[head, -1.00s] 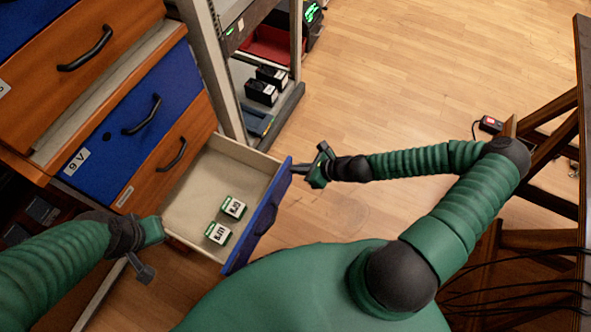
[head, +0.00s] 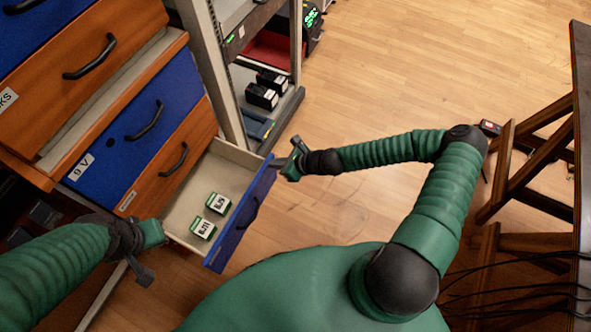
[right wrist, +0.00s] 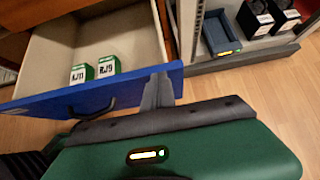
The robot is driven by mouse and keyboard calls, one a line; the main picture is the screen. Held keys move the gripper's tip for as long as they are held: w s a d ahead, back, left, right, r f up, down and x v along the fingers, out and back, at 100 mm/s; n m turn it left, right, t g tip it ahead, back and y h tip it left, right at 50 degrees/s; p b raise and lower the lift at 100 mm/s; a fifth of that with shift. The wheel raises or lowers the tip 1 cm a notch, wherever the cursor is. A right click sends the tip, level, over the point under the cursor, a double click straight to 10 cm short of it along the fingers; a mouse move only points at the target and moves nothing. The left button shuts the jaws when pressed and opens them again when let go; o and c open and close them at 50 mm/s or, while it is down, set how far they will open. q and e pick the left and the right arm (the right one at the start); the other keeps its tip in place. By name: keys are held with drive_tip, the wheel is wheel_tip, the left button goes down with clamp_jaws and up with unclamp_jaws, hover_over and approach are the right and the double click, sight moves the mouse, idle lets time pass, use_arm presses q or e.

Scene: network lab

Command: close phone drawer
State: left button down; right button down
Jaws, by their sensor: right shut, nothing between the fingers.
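The open drawer (head: 181,208) has a blue front (head: 232,238) with a dark handle and sticks out of the cabinet's lower part. Two small green-and-white boxes, marked RJ11 (head: 203,228) and RJ9 (head: 218,203), sit inside it. My right gripper (head: 278,163) is shut and empty, with its tips at the far end of the blue front; in the right wrist view the fingers (right wrist: 158,90) overlap the front's top edge and seem to touch it. My left gripper (head: 153,255) is by the drawer's near-left side; its jaw state is unclear.
Above the drawer are closed orange and blue drawers (head: 140,125), one labelled 9 V. A metal rack (head: 222,85) with black boxes (head: 262,96) stands beyond. A wooden frame (head: 530,150) stands at the right. The floor (head: 400,80) between is clear.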

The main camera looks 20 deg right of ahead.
drive_tip(key=w+a, duration=1)
drive_tip(key=w, duration=0.4)
drive_tip(key=shift+a+p, duration=0.4)
drive_tip(key=shift+p, duration=0.05)
drive_tip(key=shift+s, duration=0.1)
